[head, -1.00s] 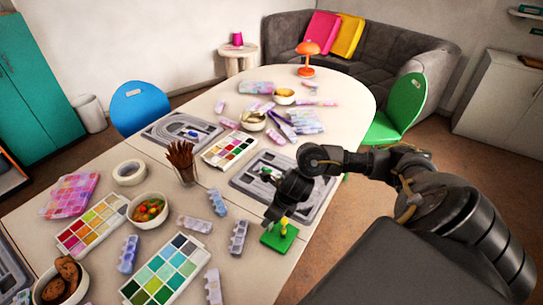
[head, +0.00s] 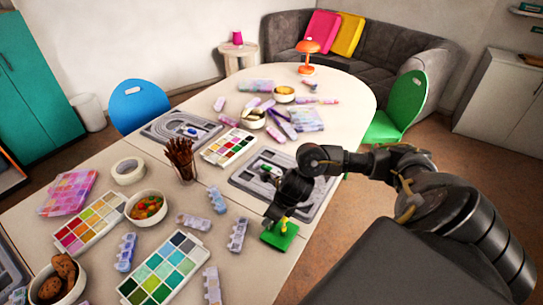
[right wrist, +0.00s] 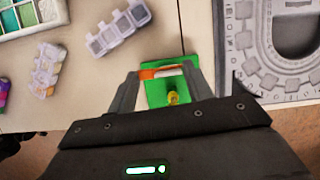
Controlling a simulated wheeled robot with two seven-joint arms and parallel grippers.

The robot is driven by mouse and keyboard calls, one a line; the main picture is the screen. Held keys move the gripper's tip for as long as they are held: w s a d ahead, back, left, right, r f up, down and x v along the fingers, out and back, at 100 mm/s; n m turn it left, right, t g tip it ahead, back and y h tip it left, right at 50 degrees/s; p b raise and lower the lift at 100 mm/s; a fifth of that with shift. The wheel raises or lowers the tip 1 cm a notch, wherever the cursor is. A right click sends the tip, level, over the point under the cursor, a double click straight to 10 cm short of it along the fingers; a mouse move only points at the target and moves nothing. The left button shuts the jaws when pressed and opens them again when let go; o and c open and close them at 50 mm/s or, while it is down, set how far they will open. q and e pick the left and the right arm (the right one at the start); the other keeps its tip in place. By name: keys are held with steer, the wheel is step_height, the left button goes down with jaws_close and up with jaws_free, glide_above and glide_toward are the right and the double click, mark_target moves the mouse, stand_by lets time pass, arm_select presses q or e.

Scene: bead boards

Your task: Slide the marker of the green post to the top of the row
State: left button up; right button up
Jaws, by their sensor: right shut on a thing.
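The green post's square base (head: 279,236) stands at the near right edge of the table, and it also shows in the right wrist view (right wrist: 157,95). A small yellow piece (right wrist: 173,98) rises over it, with an orange and white marker (right wrist: 160,72) close by. My right gripper (head: 272,219) is low over the base. In the right wrist view its fingers (right wrist: 162,78) are at the two ends of the marker, shut on it. The gripper hides much of the post in the head view. My left gripper is not in view.
A grey board (head: 240,184) with grooves lies just behind the green base. Lilac bead boxes (head: 238,235) and a paint palette (head: 163,268) lie to its left. A cup of brushes (head: 182,160) stands further left. The table edge is close on the right.

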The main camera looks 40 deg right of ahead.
steer(key=shift+f+b, duration=1.3)
steer(key=shift+f, duration=0.1)
steer(key=o, duration=1)
steer(key=p+v, duration=0.1)
steer(key=v, duration=0.9)
steer(key=shift+s+r, duration=0.1)
steer(key=shift+r, duration=0.3)
